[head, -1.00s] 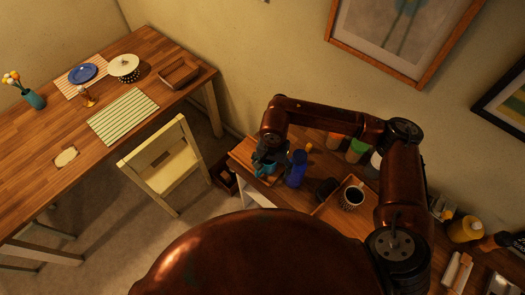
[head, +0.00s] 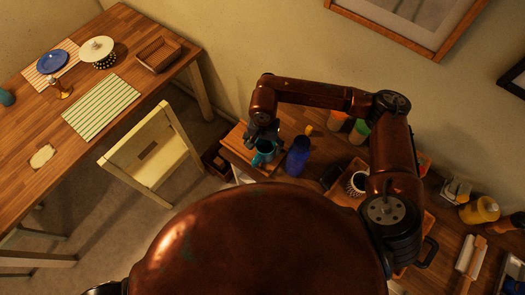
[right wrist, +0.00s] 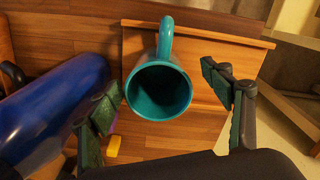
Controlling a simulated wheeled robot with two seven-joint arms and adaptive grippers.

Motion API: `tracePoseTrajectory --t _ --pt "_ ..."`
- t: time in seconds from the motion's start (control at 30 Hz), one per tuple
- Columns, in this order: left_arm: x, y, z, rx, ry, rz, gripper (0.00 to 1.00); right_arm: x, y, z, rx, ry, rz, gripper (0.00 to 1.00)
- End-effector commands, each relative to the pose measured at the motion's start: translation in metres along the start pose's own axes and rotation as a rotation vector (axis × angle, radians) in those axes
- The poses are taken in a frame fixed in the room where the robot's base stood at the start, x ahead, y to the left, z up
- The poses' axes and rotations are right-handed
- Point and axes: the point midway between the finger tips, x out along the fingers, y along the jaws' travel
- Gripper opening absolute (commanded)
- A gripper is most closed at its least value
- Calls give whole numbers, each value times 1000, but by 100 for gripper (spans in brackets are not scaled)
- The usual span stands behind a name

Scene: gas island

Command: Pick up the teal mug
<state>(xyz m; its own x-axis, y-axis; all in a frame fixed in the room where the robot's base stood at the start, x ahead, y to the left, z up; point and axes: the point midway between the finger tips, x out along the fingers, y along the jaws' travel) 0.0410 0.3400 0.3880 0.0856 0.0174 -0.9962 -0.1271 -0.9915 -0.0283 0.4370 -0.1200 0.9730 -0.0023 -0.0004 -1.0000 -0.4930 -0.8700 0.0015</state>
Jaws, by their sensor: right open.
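The teal mug (head: 263,151) stands on a wooden board at the left end of the counter. In the right wrist view the mug (right wrist: 158,90) shows its open, empty mouth, with its handle at the top of the picture. My right gripper (head: 262,134) is right by the mug. In the right wrist view its fingers (right wrist: 172,100) are spread wide, one to each side of the mug, with a gap on the right side. The gripper holds nothing. My left gripper is not in view.
A blue bottle (head: 298,157) stands just right of the mug, close to one finger in the wrist view (right wrist: 50,110). The wooden board (right wrist: 205,115) lies under the mug. A patterned cup (head: 357,184) stands farther right. A chair (head: 150,155) is to the left.

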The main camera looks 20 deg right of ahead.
Motion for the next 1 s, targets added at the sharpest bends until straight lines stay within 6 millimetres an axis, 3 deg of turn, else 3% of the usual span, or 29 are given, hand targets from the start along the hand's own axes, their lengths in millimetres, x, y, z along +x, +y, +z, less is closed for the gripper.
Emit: tracePoseTrajectory --t 0.5,0.77,1.0 --pt "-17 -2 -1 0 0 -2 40 61 3 -2 1 -1 -1 73" --pt "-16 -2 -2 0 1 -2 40 64 4 -2 0 0 -1 73" --pt "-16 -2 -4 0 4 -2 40 64 4 -2 0 0 -1 57"
